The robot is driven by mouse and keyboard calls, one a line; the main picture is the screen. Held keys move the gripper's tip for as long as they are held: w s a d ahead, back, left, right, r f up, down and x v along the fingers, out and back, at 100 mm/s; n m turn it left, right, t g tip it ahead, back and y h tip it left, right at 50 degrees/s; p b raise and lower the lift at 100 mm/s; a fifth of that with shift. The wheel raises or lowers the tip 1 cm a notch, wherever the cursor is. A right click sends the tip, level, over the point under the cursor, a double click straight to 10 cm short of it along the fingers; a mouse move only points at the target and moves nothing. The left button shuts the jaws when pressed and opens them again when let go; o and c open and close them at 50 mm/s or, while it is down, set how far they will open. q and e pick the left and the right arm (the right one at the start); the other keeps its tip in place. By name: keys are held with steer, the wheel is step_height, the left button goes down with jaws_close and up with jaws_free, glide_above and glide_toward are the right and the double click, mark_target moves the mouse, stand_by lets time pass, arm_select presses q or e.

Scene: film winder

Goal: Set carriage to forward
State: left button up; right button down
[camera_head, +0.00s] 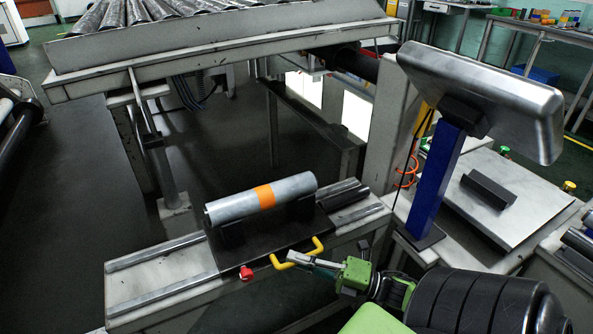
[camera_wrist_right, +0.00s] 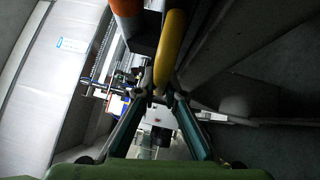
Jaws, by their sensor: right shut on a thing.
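The carriage (camera_head: 215,246) is a dark plate on rails, carrying a grey roll with an orange band (camera_head: 235,205) that lies lengthwise on black supports. A yellow handle (camera_head: 317,244) is fixed to the carriage's near side. My right gripper (camera_head: 287,260) is at the handle and is shut on it. The right wrist view shows the yellow handle (camera_wrist_right: 168,50) between the fingertips (camera_wrist_right: 163,95). A red knob (camera_head: 246,273) sits at the carriage's near edge, left of the gripper. My left gripper is not in view.
The rail bench (camera_head: 145,284) runs left and right of the carriage, with bare rails on both sides. A roller frame (camera_head: 200,55) is behind.

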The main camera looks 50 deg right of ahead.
steer(key=c, duration=2.1)
jaws_free()
steer(key=shift+s, duration=0.1)
steer(key=v, duration=1.2)
steer(key=shift+a, duration=0.1)
